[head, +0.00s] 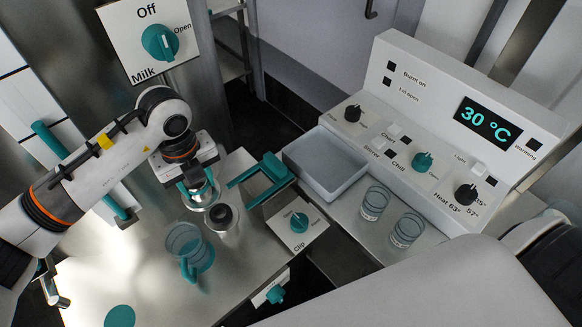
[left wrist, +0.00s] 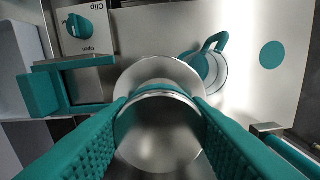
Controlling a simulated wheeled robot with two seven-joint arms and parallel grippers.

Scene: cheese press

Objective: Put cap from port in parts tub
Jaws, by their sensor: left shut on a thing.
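My left gripper (head: 197,190) is shut on a round, shiny steel piece, which looks like the cap (left wrist: 160,135). In the left wrist view the teal fingers clasp it from both sides. A short steel upright with a dark round top (head: 221,217), which looks like the port, stands on the bench just below and right of the gripper. I cannot tell whether the cap touches it. The grey open tub (head: 325,189), which looks like the parts tub, is to the right and looks empty. My right gripper is out of view.
A teal-handled clip (head: 262,180) with its knob panel (head: 299,222) stands between the gripper and tub. A jug with a teal handle (head: 188,246) stands in front. Two glasses (head: 374,203) are right of the tub, before the control panel (head: 440,130). The bench's left front is mostly clear.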

